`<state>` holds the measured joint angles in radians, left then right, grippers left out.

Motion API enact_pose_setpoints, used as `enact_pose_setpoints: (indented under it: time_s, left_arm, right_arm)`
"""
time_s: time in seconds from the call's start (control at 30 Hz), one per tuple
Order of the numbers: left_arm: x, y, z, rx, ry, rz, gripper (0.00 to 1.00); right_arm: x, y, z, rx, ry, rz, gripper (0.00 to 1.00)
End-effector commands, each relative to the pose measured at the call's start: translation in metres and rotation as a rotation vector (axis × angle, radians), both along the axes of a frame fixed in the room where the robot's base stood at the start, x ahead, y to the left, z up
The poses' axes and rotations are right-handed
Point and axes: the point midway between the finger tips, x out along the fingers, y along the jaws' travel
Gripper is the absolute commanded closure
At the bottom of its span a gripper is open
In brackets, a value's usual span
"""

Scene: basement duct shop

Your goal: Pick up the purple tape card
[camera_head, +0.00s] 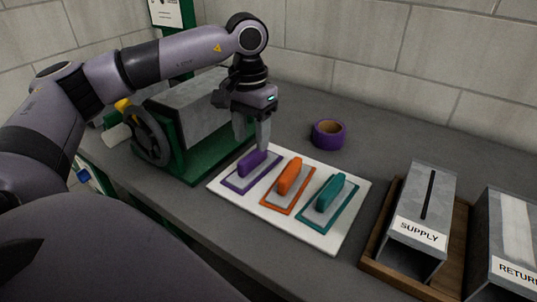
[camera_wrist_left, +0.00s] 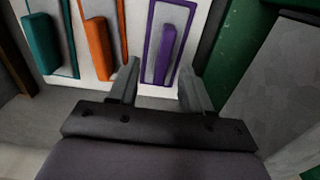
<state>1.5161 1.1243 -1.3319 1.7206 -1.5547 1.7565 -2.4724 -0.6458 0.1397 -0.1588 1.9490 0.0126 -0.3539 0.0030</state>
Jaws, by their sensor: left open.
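The purple tape card (camera_head: 243,181) lies at the left end of a white board (camera_head: 333,240). It has a purple border, a grey face and a raised purple grip bar. In the left wrist view the purple tape card (camera_wrist_left: 165,50) shows just beyond the fingertips. My left gripper (camera_head: 252,143) is open and points down, close above the card's far end. In the left wrist view the two fingers of my left gripper (camera_wrist_left: 158,76) are apart with nothing held between them. One finger partly overlaps the purple grip bar in the head view. My right gripper is not in view.
An orange card (camera_head: 290,184) and a teal card (camera_head: 328,203) lie beside it on the board. A purple tape roll (camera_head: 328,134) stands behind. A green-based machine (camera_head: 190,160) is close on the left. A SUPPLY box (camera_head: 425,205) in a wooden tray (camera_head: 378,235) and a RETURN box (camera_head: 505,240) stand right.

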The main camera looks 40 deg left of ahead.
Motion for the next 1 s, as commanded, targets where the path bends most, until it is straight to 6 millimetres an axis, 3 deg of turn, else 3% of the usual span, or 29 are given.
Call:
enact_pose_setpoints:
  time_s: [0.17, 0.63, 0.93, 1.0]
  left_arm:
    - [-0.001, 0.006, -0.005, 0.016, 0.000, -0.004, 0.51]
    - [0.003, 0.007, -0.064, 0.013, 0.001, -0.003, 0.51]
    - [0.003, 0.007, -0.069, 0.012, -0.001, -0.003, 0.51]
    - [0.003, 0.007, -0.069, 0.012, -0.001, -0.003, 0.74]
  right_arm:
    - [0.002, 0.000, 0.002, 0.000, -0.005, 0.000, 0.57]
    - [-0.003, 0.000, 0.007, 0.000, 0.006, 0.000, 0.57]
    - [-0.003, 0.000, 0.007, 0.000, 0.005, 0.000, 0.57]
    - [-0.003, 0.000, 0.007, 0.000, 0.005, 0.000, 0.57]
